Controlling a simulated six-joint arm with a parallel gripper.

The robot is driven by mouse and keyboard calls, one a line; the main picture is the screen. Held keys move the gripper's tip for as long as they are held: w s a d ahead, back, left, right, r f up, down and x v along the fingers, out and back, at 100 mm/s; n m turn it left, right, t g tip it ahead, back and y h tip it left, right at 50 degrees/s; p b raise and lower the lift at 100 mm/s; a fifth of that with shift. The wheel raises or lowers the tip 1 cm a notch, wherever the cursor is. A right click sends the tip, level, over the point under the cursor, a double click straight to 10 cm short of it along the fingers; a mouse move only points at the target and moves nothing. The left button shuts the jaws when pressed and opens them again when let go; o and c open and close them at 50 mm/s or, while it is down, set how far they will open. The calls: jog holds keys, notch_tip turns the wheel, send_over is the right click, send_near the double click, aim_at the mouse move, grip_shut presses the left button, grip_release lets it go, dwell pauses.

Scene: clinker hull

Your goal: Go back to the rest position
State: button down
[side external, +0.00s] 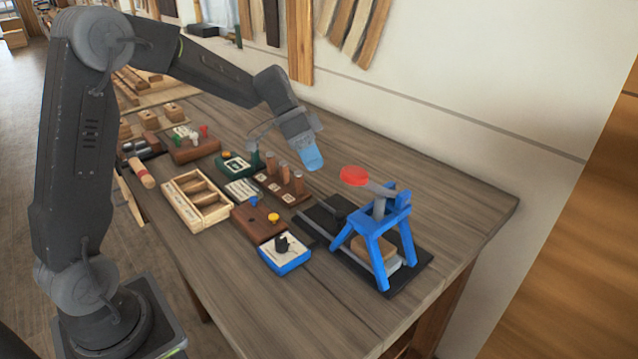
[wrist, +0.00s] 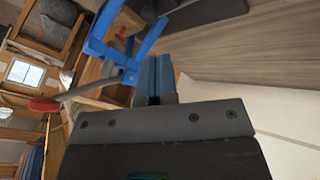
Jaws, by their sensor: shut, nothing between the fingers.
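My gripper (side external: 313,158) is in the air above the workbench (side external: 450,215), left of the blue press frame. Its blue fingers are closed together with nothing between them. They also show shut in the wrist view (wrist: 154,98). The blue frame (side external: 372,233) stands on a black base (side external: 408,275) and carries a grey lever with a red round knob (side external: 354,175). The gripper is apart from the knob, up and to its left. In the wrist view the blue frame (wrist: 97,45) and the red knob (wrist: 44,104) lie to the left of the fingers.
A wall stands behind the bench. The bench's right end is clear.

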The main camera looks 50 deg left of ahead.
jog(key=s+d+r+n+t+y, duration=0.1)
jog(key=s+r+n+y, duration=0.1)
jog(key=s, duration=0.6)
jog(key=s+d+r+n+t+y, duration=0.1)
jog(key=s+d+r+n+y, duration=0.1)
jog(key=s, duration=0.6)
jog(key=s+d+r+n+t+y, duration=0.2)
jog(key=s, duration=0.6)
jog(key=shift+s+d+r+y, duration=0.15)
jog(key=shift+d+r+y, duration=0.05)
jog(key=shift+d+y, duration=0.1)
